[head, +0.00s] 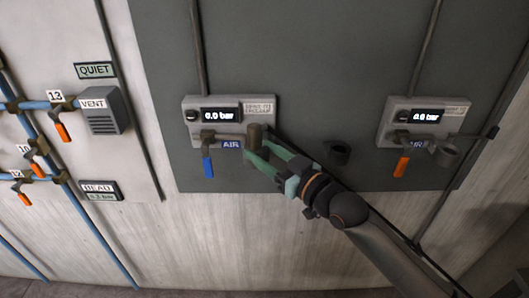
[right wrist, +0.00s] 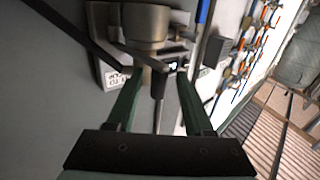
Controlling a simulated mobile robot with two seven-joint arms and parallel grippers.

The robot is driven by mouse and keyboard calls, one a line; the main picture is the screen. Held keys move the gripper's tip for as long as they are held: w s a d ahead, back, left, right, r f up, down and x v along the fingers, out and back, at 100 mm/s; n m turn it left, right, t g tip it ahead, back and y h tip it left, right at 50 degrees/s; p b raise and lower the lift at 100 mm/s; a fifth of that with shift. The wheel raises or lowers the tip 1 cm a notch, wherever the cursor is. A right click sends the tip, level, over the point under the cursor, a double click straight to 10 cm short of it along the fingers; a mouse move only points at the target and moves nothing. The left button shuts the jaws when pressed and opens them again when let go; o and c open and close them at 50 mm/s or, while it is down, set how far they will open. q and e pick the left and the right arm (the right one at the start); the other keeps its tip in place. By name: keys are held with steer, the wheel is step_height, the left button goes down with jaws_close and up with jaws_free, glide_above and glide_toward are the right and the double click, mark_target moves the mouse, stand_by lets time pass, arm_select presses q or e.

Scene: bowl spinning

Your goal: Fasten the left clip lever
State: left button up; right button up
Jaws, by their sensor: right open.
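The left panel unit (head: 228,103) reads 0.0 bar and carries a blue lever (head: 208,167) pointing down and an AIR label (head: 231,145). A brownish cylindrical fitting (head: 255,134) stands at its lower right; it also shows in the right wrist view (right wrist: 146,22). A dark, thin lever (right wrist: 158,88) hangs below the fitting, between my fingers. My right gripper (head: 262,150) is at the fitting, its green fingers open on either side of the lever in the right wrist view (right wrist: 160,78). I cannot tell whether they touch it. My left gripper is not in view.
A similar right unit (head: 428,116) has an orange lever (head: 402,166) and a ring-like fitting (head: 445,152). A dark round holder (head: 338,153) sits on the panel between the units. Blue pipes (head: 85,225) with orange-handled valves and a VENT box (head: 100,110) are at left.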

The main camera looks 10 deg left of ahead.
steer(key=b+v, duration=0.1)
steer(key=v, duration=1.1)
steer(key=shift+s+d, duration=0.15)
steer(key=shift+d, duration=0.05)
steer(key=d+f+m+t+h, duration=0.2)
steer(key=d+f+m+h, duration=0.2)
steer(key=f, duration=0.8)
steer(key=s+d+f+m+g+h, duration=0.1)
steer(key=s+d+f+h, duration=0.1)
steer(key=s+d+f, duration=0.2)
steer(key=s+d+f+m+g+h, duration=0.1)
steer(key=s+d+f+m+h, duration=0.1)
steer(key=s+f, duration=0.6)
steer(key=s+d+f+m+g+h+p, duration=0.1)
steer(key=s+d+f+h, duration=0.3)
steer(key=f, duration=0.7)
steer(key=s+d, duration=0.2)
steer(key=d, duration=0.1)
steer(key=shift+s+f+m, duration=0.25)
steer(key=shift+s+m, duration=0.05)
steer(key=shift+s, duration=0.1)
